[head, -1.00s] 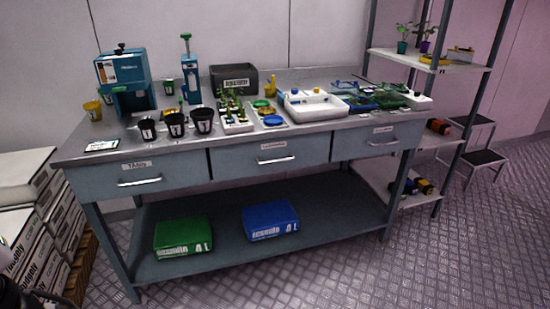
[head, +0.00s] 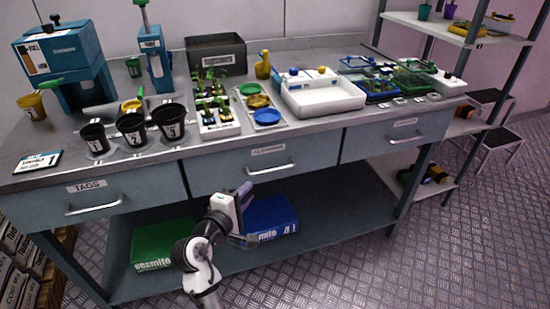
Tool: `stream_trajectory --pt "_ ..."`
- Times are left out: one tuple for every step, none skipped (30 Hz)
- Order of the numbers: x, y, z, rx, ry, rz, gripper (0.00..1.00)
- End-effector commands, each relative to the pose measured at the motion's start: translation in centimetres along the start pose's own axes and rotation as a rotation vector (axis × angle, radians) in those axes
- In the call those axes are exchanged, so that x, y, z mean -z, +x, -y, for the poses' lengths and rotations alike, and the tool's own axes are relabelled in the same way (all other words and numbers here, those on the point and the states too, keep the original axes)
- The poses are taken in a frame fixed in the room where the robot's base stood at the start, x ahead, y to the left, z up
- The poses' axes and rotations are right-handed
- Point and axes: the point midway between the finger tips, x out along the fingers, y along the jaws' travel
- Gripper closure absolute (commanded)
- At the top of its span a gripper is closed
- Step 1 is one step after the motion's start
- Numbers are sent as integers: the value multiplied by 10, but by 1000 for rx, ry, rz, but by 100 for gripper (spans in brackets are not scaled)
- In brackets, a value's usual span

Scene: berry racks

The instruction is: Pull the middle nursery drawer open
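The middle drawer (head: 220,177) is in the front of the workbench, with a label above its bar handle (head: 257,171). It looks shut, its front level with the drawers beside it. My white arm rises from the bottom of the head view, in front of the bench. My gripper (head: 248,241) seems to hang at the arm's end, below and apart from the middle handle, in front of the blue box.
The TAGS drawer (head: 130,193) is at left and another drawer (head: 370,143) at right, both shut. A green box (head: 150,258) and a blue box (head: 275,218) lie on the lower shelf. Pots, trays and machines crowd the benchtop (head: 210,145).

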Motion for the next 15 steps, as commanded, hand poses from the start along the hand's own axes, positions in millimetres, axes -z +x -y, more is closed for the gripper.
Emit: stream_trajectory --pt "-5 2 5 10 -18 21 80" --pt "-7 4 6 14 -24 29 80" --pt "-8 6 7 17 -29 34 80" --pt "-9 9 7 17 -30 36 80" --pt "-9 12 6 17 -30 36 80" --pt "-9 17 6 17 -29 35 80" --pt "-9 22 6 17 -28 36 80" --pt "-10 27 6 17 -28 36 80" --pt "-10 34 6 17 -27 35 80" --pt "-10 41 6 17 -27 35 80" --pt "-10 47 6 16 -27 34 80" --pt "-10 56 6 17 -27 35 80" --pt "-10 63 6 17 -26 34 80" --pt "-10 70 6 16 -25 34 80" --pt "-10 78 6 16 -26 33 80"
